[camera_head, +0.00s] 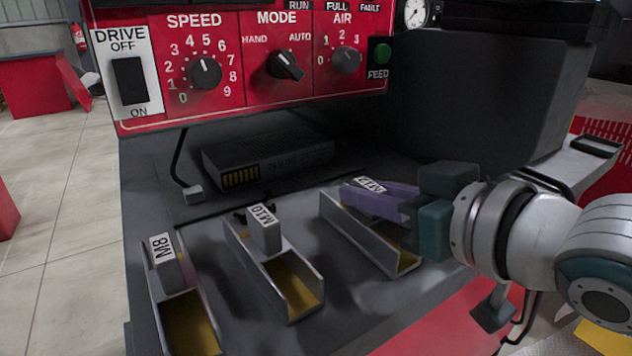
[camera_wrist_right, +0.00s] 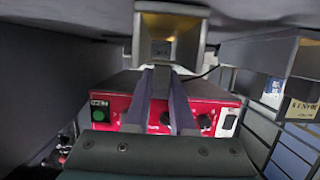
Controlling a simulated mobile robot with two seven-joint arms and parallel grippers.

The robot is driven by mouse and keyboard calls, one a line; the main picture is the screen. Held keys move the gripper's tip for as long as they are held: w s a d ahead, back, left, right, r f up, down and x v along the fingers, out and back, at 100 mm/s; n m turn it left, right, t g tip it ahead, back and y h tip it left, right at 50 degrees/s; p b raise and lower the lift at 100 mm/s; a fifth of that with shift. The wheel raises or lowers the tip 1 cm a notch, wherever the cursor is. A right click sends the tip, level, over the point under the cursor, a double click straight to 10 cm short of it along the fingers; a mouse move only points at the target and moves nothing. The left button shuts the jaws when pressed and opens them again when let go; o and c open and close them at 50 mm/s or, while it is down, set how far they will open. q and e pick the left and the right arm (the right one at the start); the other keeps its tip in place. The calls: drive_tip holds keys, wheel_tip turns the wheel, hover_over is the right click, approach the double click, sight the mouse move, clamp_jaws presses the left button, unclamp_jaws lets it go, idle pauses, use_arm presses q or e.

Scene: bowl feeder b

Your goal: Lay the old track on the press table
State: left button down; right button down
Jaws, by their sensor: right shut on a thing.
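Three grey channel tracks with yellowish floors lie side by side on a dark top in the head view: the M8 track (camera_head: 189,325), the M10 track (camera_head: 292,287) and a third track (camera_head: 358,239) at the right, its label partly hidden. My right gripper (camera_head: 365,198) reaches in from the right, with its purple fingers shut on the third track's raised tab. In the right wrist view the fingers (camera_wrist_right: 162,90) meet at a channel end (camera_wrist_right: 168,22). The held track looks at or very near the top; contact is unclear. I cannot tell which surface is the press table. My left gripper is out of view.
A red control panel (camera_head: 250,95) with knobs stands above the back. Under it lie a dark box (camera_head: 275,155) and a cable with a small plug (camera_head: 194,194). A tall dark grey housing (camera_head: 470,100) is at the right. Tiled floor (camera_head: 60,240) is free at the left.

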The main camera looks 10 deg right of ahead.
drive_tip(key=shift+f, duration=0.1)
drive_tip(key=c, duration=0.8)
unclamp_jaws()
drive_tip(key=shift+o, duration=0.2)
